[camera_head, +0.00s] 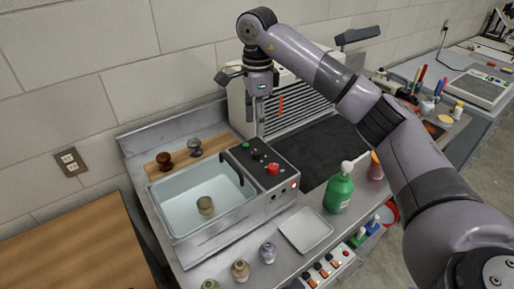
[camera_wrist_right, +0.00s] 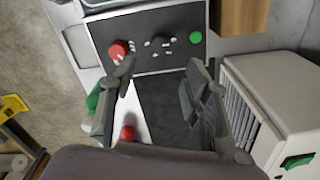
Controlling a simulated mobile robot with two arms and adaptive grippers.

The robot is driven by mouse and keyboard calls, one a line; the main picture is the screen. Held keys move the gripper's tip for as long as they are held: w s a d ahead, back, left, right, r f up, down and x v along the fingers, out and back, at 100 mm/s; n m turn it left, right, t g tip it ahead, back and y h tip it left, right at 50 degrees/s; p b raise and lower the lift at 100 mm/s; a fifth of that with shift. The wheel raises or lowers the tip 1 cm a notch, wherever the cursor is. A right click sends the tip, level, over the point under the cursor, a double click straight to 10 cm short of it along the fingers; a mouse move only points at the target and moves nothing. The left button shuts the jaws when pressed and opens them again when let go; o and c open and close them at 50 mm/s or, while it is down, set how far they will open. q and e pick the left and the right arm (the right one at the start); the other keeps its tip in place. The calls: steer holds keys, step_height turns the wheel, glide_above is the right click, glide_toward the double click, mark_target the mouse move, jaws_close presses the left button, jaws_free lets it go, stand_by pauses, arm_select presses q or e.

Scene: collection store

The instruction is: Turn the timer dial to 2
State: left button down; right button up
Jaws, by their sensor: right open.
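The control panel (camera_head: 262,163) stands at the right edge of the sink, with a green button, a dark dial and a red knob on its top. The dark dial (camera_wrist_right: 167,38) has pale marks around it in the right wrist view, between the red knob (camera_wrist_right: 118,48) and the green button (camera_wrist_right: 195,37). In the head view the dial (camera_head: 257,155) is small and its setting is unreadable. My right gripper (camera_wrist_right: 158,92) is open and empty, its fingers apart from the dial. In the head view it (camera_head: 260,98) hangs above and behind the panel. My left gripper is out of view.
A sink basin (camera_head: 163,188) holding a small pot lies left of the panel. A louvred white machine (camera_wrist_right: 285,100) stands close to the gripper. A green pump bottle (camera_head: 339,194) and a white tray (camera_head: 305,231) stand in front. A dark mat (camera_head: 330,150) lies to the right.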

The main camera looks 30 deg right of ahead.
steer(key=p, duration=0.2)
glide_above(257, 152)
step_height(257, 152, down, 6)
steer(key=shift+d+r, duration=0.1)
steer(key=shift+r, duration=0.15)
step_height(257, 152, down, 3)
steer(key=shift+f, duration=0.1)
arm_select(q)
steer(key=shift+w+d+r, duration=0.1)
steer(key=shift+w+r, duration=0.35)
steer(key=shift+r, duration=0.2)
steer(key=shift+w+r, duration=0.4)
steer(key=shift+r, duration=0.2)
arm_select(e)
steer(key=shift+w+f, duration=0.1)
steer(key=shift+f, duration=0.3)
jaws_close()
